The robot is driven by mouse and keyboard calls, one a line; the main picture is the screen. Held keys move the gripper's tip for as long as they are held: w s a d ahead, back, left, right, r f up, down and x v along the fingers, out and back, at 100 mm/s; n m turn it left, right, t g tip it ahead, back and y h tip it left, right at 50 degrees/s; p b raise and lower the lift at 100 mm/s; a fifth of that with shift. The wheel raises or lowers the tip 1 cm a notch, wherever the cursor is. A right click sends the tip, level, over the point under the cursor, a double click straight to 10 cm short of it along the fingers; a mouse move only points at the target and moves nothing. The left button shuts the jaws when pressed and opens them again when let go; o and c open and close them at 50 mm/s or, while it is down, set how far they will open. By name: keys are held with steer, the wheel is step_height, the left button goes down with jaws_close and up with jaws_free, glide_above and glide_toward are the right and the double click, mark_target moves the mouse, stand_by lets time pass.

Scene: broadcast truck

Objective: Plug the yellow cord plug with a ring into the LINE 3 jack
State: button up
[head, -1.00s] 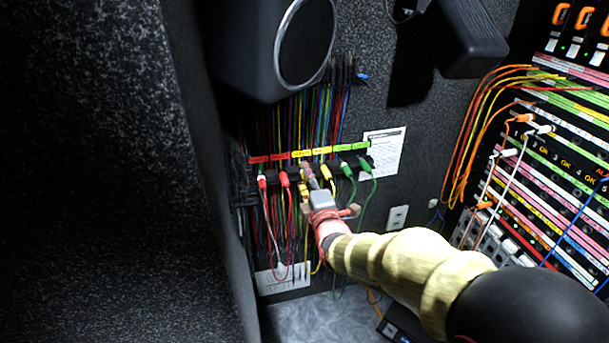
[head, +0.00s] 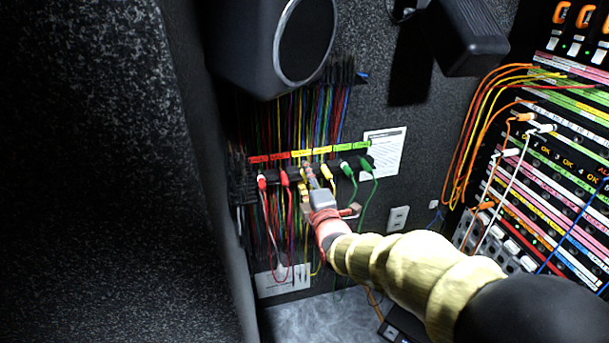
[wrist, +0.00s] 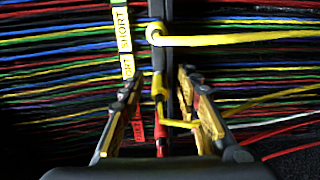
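A dark jack strip (head: 334,167) runs under red, yellow and green labels on the wall; I cannot read LINE 3 on any of them. My gripper (head: 309,172) is at the strip's yellow section. In the wrist view its fingers (wrist: 158,88) are apart, with a yellow plug (wrist: 160,93) between them and gaps visible on both sides. A thin yellow cord bends right from it. Whether it is seated in a jack I cannot tell. Another yellow plug (wrist: 155,34), with a round end, sits farther up the strip, its cord running right; it shows right of my gripper in the head view (head: 326,172). I cannot make out which plug bears a ring.
Red plugs (head: 285,178) hang left of my gripper, and green plugs (head: 346,168) hang right. Loose cords dangle below the strip. A speaker (head: 303,45) overhangs above. A patch rack (head: 560,150) with cords stands at the right.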

steer(key=shift+c, duration=1.2)
steer(key=c, duration=0.5)
steer(key=shift+r, duration=0.15)
jaws_close()
steer(key=shift+w+r, duration=0.1)
steer(key=o, duration=0.7)
jaws_free()
steer(key=shift+c, duration=0.2)
steer(key=o, duration=0.9)
steer(key=shift+f, duration=0.25)
steer(key=shift+c, duration=0.2)
steer(key=shift+o, duration=0.2)
